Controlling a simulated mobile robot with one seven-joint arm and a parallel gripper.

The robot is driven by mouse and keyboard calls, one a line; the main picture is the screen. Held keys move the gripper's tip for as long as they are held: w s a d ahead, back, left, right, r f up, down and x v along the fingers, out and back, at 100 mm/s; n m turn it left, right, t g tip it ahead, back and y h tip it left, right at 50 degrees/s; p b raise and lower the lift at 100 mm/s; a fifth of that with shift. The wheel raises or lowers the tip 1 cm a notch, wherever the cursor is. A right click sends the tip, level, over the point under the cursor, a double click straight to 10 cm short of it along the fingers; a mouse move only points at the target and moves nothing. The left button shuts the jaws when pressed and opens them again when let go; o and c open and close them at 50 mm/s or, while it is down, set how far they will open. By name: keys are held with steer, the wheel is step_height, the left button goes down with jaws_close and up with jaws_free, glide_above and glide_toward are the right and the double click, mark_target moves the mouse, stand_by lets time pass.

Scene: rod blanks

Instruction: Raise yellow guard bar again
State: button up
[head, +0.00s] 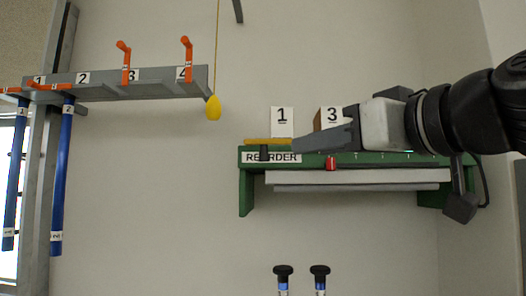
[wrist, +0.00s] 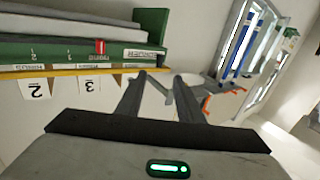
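The yellow guard bar (head: 266,141) lies level along the top edge of the green rack marked REORDER (head: 245,190). Its right part is hidden behind my gripper in the head view. In the wrist view, which is upside down, the yellow bar (wrist: 60,72) runs along the rack's edge and its end comes close to one fingertip. My gripper (head: 296,144) is in front of the rack's left half, pointing left. Its fingers (wrist: 163,76) stand apart with nothing clearly held between them. I cannot tell whether a finger touches the bar.
Number cards 1 (head: 282,121) and 3 (head: 331,118) stand above the rack; a card 2 (wrist: 36,88) shows in the wrist view. A red slider (head: 331,163) sits on the rack front. A yellow pull (head: 213,108) hangs near the grey numbered rail (head: 150,88) with blue rods (head: 62,180).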

mark_target(266, 156)
steer(key=p+x, duration=0.1)
steer(key=x, duration=1.6)
steer(key=shift+d+f, duration=0.15)
jaws_close()
